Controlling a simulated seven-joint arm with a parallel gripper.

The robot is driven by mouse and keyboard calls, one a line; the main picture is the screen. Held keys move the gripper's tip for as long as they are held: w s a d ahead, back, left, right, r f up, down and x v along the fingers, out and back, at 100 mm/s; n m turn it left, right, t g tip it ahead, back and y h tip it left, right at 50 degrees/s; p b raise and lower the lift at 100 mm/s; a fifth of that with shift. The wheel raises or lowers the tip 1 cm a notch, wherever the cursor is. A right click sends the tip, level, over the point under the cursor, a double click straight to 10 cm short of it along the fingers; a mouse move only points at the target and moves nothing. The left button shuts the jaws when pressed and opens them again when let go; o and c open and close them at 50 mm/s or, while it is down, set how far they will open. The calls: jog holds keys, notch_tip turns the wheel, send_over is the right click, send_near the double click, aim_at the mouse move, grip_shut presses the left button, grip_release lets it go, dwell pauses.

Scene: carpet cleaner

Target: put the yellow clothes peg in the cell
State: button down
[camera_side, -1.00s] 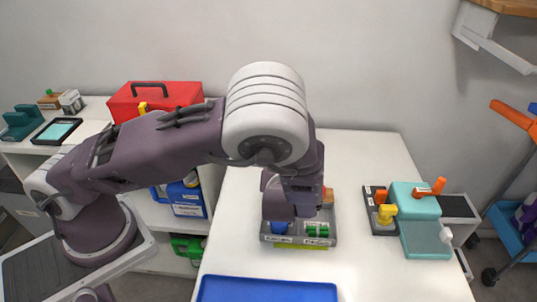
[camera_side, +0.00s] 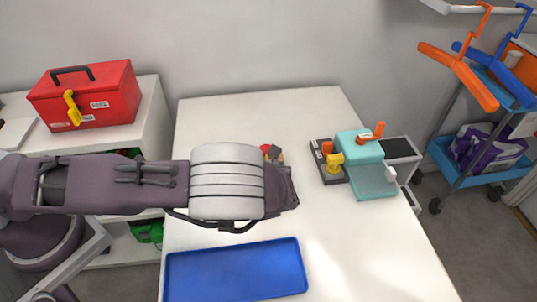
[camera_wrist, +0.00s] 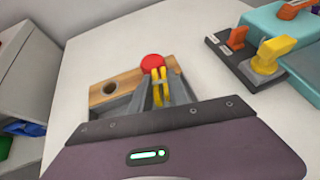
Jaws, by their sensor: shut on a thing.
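The yellow clothes peg (camera_wrist: 157,92) shows in the wrist view as two slim yellow prongs between the fingers of my gripper (camera_wrist: 160,80). My gripper is shut on it. A red round knob (camera_wrist: 152,62) is just beyond the peg's far end; I cannot tell whether they touch. In the side view my arm hides the peg and the fingertips. The grey compartment tray with the cells, seen earlier, is hidden behind my arm and gripper, so I cannot tell how the peg lies relative to the cell.
A teal device (camera_side: 358,147) with yellow and orange parts stands to the right. A blue tray (camera_side: 237,272) lies at the front. A red toolbox (camera_side: 88,95) stands on the left shelf. The table's back is clear.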

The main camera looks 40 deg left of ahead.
jog(key=shift+f, duration=0.3)
jog(key=c, duration=1.2)
grip_release()
jog(key=shift+r, duration=0.1)
jog(key=v, duration=0.7)
jog(key=s+a+r+n+g, duration=0.3)
jog(key=s+a+r+n, duration=0.25)
jog(key=r+n, duration=0.3)
jog(key=s+a+r+n+g, duration=0.4)
jog(key=a+r+n, duration=0.35)
jog(key=r, duration=0.25)
jog(key=s+r+n+h, duration=0.2)
jog(key=s+r+n, duration=0.1)
jog(key=s+n, duration=0.1)
jog(key=s+d+r+n+t+h, duration=0.1)
jog(key=s+r+n+h, duration=0.1)
jog(key=s+n, duration=0.3)
jog(key=s+r+n+t+h, duration=0.1)
jog(key=s+r+n+h, duration=0.1)
jog(key=s+r+n, duration=0.2)
jog(key=shift+s+d+r+n, duration=0.15)
jog(key=shift+s+r, duration=0.05)
jog(key=shift+s, duration=0.65)
jog(key=shift+s+d+r+n, duration=0.15)
jog(key=shift+s+r, duration=0.05)
jog(key=shift+s, duration=0.65)
